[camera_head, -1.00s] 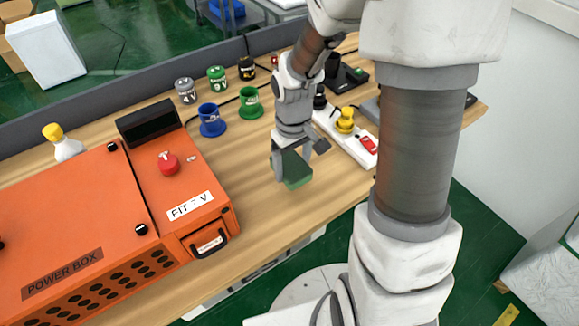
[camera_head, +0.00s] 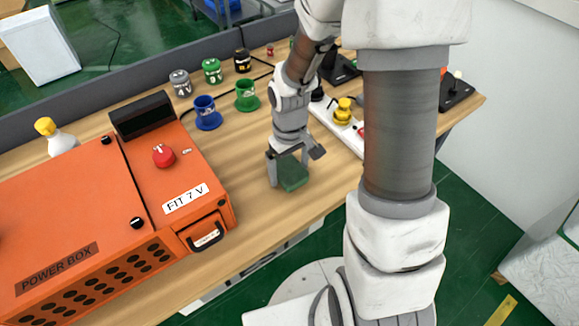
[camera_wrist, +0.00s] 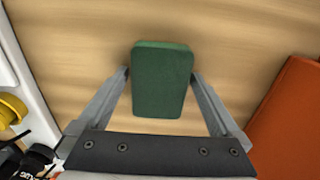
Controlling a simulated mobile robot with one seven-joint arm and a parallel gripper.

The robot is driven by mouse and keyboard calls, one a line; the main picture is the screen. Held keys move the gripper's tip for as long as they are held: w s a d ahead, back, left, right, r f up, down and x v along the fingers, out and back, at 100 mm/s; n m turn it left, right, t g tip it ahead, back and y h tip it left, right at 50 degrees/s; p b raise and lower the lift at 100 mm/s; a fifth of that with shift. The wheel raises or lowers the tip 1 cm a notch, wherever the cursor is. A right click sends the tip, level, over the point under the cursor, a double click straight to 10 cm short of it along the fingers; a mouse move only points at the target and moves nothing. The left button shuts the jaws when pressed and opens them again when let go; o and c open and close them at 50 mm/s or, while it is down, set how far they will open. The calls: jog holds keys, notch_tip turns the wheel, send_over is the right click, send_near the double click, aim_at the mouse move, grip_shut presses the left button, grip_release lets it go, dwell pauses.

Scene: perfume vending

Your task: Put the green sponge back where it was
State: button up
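The green sponge (camera_head: 291,172) is a dark green block low over or on the wooden tabletop; contact with the wood is hard to tell. My gripper (camera_head: 295,163) points down at it, with one finger on each side. In the wrist view the sponge (camera_wrist: 163,80) lies between the two fingertips of my gripper (camera_wrist: 160,73).
The orange power box (camera_head: 60,230) stands to the left. Blue (camera_head: 207,115) and green (camera_head: 246,97) cups stand behind the gripper, with several lidded jars further back. A white power strip (camera_head: 335,128) with a yellow plug (camera_head: 342,112) lies to the right. Bare wood surrounds the sponge.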

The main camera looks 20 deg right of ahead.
notch_tip(320, 180, up, 12)
jog(key=p, duration=0.2)
notch_tip(320, 180, up, 11)
jog(key=m+t, duration=0.2)
jog(key=t, duration=0.1)
send_over(289, 168)
jog(key=s, duration=0.6)
jog(key=s+r+m+t, duration=0.1)
jog(key=s+r+t, duration=0.1)
jog(key=s+r, duration=0.2)
jog(key=s, duration=0.3)
jog(key=shift+s+r+m+t, duration=0.15)
jog(key=shift+r+m+t, duration=0.15)
jog(key=shift+r, duration=0.05)
jog(key=shift+a, duration=0.1)
